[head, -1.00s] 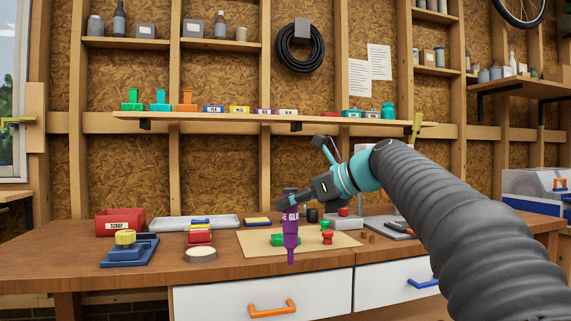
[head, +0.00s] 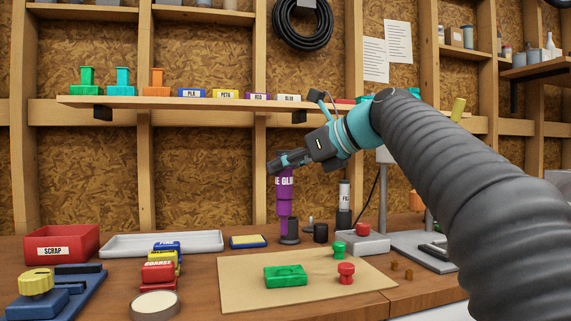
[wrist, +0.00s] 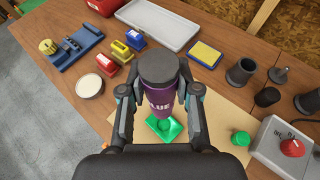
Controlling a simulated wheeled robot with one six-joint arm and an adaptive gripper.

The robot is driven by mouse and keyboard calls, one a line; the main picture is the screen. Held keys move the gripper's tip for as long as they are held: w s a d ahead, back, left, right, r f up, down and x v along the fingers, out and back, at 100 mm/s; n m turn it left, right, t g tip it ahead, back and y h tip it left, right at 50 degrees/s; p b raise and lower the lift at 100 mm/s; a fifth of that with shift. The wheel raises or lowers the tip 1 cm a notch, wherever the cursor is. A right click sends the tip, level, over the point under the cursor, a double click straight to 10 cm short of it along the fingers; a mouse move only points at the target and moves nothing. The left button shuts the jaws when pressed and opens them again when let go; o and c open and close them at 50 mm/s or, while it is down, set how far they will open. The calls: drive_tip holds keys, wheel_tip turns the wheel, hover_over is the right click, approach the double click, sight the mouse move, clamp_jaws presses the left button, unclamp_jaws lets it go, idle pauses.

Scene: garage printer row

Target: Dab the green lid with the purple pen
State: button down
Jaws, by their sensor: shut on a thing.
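The purple pen (head: 284,192), labelled as glue, is upright with its narrow tip down. My gripper (head: 284,165) is shut on its upper part, and the wrist view also shows the pen (wrist: 160,98) between both fingers. The green lid (head: 286,276) lies flat on the tan board (head: 240,290), with a ring-shaped mark on top. In the wrist view the lid (wrist: 174,132) is partly hidden behind the pen. The pen appears above the lid, and the head view shows its tip apart from the lid.
Green (head: 338,250) and red (head: 346,273) knobbed pieces stand on the board right of the lid. A red scrap bin (head: 62,243) and coloured blocks (head: 160,272) stand left.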

sight(291, 199)
drive_tip(key=shift+w, duration=0.1)
idle(0.3)
drive_tip(key=shift+f+b, duration=1.5)
drive_tip(key=shift+f, duration=1.35)
drive_tip(key=shift+f+b, duration=0.6)
drive_tip(key=shift+f, duration=0.6)
drive_tip(key=shift+r+p, duration=0.5)
drive_tip(key=shift+p, duration=0.15)
drive_tip(key=shift+f, duration=0.5)
drive_tip(key=shift+r, duration=0.15)
idle(0.3)
drive_tip(key=shift+r+p, duration=0.35)
drive_tip(key=shift+p, duration=0.05)
idle(0.4)
